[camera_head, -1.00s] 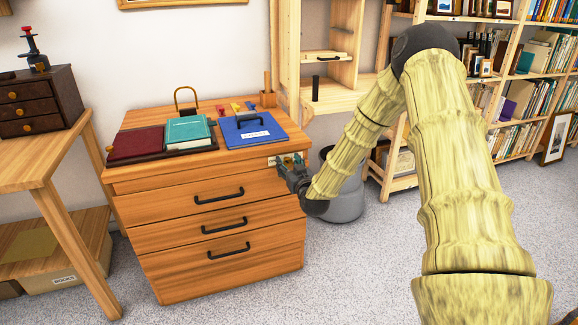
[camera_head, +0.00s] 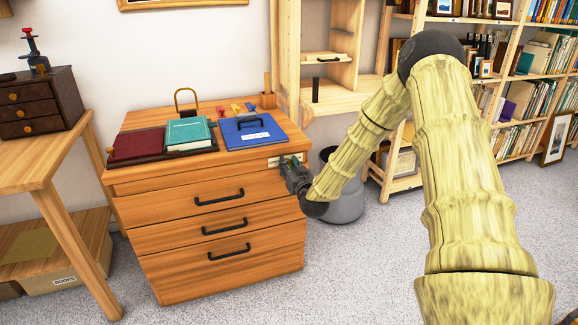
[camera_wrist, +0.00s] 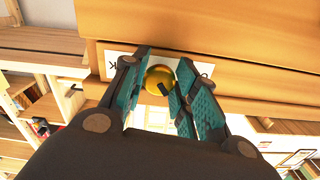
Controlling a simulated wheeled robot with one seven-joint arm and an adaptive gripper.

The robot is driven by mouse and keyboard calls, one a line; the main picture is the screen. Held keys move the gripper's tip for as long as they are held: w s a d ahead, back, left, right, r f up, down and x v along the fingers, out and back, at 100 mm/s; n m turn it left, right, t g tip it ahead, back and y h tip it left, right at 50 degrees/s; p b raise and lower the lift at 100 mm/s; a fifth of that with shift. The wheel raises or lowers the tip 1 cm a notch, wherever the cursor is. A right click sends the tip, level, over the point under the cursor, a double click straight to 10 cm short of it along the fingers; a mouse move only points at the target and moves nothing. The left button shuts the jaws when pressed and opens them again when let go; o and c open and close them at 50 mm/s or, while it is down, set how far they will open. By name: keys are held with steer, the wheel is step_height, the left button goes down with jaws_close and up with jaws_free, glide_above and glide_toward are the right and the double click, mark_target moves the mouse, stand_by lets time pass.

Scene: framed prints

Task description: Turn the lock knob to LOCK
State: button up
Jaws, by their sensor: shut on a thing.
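The lock knob (camera_wrist: 159,76) is round and brass-coloured, with a dark mark on it, on the front of the wooden drawer cabinet (camera_head: 160,186). A white label plate (camera_wrist: 119,59) lies behind it; it shows at the cabinet's upper right front in the head view (camera_head: 274,162). The lettering is mostly hidden, so I cannot read the setting. My gripper (camera_wrist: 164,88) is shut on the knob, its teal finger pads on either side. In the head view my gripper (camera_head: 288,166) is at the cabinet's upper right corner and hides the knob.
A grey bin (camera_head: 345,205) stands close by the arm. A side table (camera_head: 40,166) stands left.

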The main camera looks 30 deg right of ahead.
steer(key=m, duration=0.4)
steer(key=shift+m, duration=0.3)
steer(key=shift+m+b, duration=1.3)
steer(key=shift+m, duration=4.5)
steer(key=o, duration=1)
steer(key=v, duration=1.2)
